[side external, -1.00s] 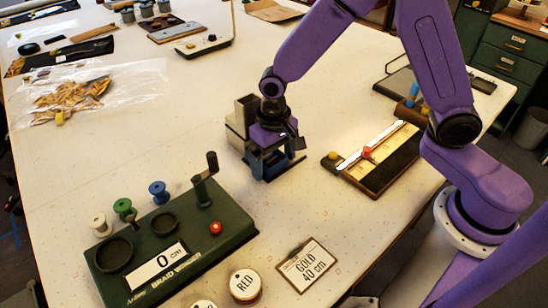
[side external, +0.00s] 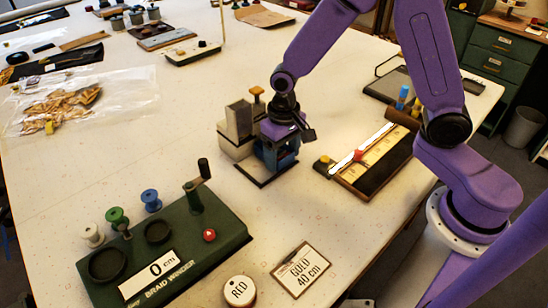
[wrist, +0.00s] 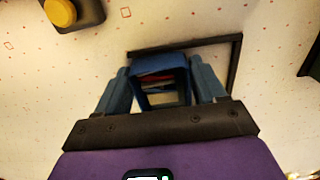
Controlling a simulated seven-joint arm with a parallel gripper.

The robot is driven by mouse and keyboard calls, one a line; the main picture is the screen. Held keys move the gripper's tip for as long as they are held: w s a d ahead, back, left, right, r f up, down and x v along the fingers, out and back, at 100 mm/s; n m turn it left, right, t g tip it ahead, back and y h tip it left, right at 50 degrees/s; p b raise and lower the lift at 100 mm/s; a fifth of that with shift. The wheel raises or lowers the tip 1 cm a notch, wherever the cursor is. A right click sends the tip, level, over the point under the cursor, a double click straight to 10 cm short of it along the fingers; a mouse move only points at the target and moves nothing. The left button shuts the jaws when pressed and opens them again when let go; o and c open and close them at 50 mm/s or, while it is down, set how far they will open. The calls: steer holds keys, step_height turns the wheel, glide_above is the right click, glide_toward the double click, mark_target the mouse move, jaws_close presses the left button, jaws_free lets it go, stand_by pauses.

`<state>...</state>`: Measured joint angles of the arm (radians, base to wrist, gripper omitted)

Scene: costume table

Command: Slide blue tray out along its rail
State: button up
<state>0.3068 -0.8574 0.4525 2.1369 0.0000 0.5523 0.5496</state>
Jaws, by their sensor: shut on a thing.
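The blue tray (side external: 286,159) sits at the right side of a grey dispenser-like block (side external: 238,120), over a thin dark base frame (side external: 259,180). In the wrist view, the tray (wrist: 158,68) looks like an open blue box with something red and pale inside, too dim to name. My gripper (side external: 280,146) is low over the tray; in the wrist view its two blue-grey fingers (wrist: 160,82) stand on either side of the tray and hold it. The dark frame (wrist: 237,62) shows behind and to the right there. The rail itself is mostly hidden.
A brass knob (side external: 257,93) stands behind the grey block. The green braid winder (side external: 222,232) is at front left, a GOLD 40 cm card (side external: 302,267) in front. A wooden measuring board (side external: 350,180) with a yellow knob lies close to the right.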

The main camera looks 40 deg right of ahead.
steer(key=shift+d, duration=2.45)
steer(key=o, duration=1.1)
step_height(320, 180, up, 18)
steer(key=shift+f, duration=0.25)
steer(key=s+f+n, duration=0.2)
steer(key=s+n, duration=0.2)
steer(key=s, duration=0.3)
steer(key=s+d+f+n, duration=0.1)
steer(key=s+n, duration=0.3)
steer(key=s, duration=0.4)
steer(key=s+d+f+n, duration=0.1)
steer(key=s+f+n, duration=0.2)
steer(key=s, duration=0.5)
steer(key=shift+s+d+n, duration=0.1)
steer(key=shift+s+n, duration=0.05)
steer(key=shift+n, duration=0.65)
